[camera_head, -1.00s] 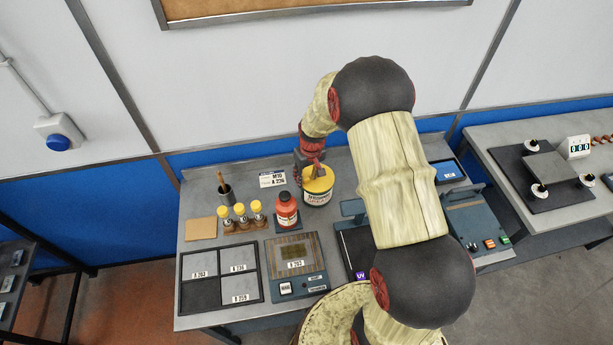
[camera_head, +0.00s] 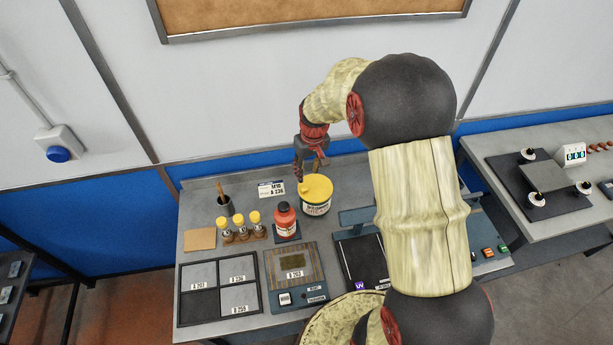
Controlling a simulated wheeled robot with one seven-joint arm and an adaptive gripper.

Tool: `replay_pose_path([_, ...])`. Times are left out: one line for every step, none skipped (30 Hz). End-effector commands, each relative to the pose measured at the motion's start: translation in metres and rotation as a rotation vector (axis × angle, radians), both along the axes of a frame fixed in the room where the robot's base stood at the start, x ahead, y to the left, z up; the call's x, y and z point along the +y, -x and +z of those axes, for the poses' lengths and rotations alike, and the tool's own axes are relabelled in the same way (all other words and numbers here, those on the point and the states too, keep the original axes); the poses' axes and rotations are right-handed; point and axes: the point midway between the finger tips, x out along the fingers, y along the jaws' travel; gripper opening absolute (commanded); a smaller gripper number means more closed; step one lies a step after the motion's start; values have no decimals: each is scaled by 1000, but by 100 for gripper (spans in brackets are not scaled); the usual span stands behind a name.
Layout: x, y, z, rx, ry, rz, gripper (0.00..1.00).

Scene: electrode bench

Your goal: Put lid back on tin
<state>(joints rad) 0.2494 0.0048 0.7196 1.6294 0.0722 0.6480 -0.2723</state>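A white tin with a dark printed label (camera_head: 315,208) stands upright at the back middle of the bench. The yellow lid (camera_head: 319,187) lies on top of the tin and covers its mouth; it looks level, but I cannot tell if it is pressed fully down. A small yellow knob shows at the lid's left side. My gripper (camera_head: 309,177) is just above and behind the lid's left part. Its fingers look spread apart, with nothing between them, and appear clear of the lid.
A red bottle (camera_head: 286,224) stands left of the tin. Several yellow-capped vials (camera_head: 239,226) stand in a wooden rack, with a dark cup (camera_head: 226,205) behind. A label card (camera_head: 271,188) lies left of the tin. A partitioned tray (camera_head: 219,283) and a device (camera_head: 296,275) are in front.

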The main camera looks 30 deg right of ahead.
Motion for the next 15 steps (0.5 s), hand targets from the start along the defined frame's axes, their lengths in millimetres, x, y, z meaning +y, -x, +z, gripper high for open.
replay_pose_path([0,1,4,0,0,0,36])
replay_pose_path([0,1,6,0,0,0,36])
replay_pose_path([1,1,10,-2,1,1,36])
replay_pose_path([2,2,15,-6,1,2,36])
replay_pose_path([4,3,21,-10,3,3,36])
replay_pose_path([7,6,31,-17,4,4,36])
replay_pose_path([11,8,41,-27,7,6,36])
replay_pose_path([15,11,53,-37,9,6,36])
replay_pose_path([21,18,72,-53,12,9,36])
replay_pose_path([27,24,87,-65,15,11,36])
replay_pose_path([34,32,102,-79,18,13,36])
replay_pose_path([42,43,123,-99,21,14,36])
replay_pose_path([49,53,137,-112,21,17,36])
replay_pose_path([56,64,151,-126,23,18,36])
replay_pose_path([63,78,168,-146,26,20,36])
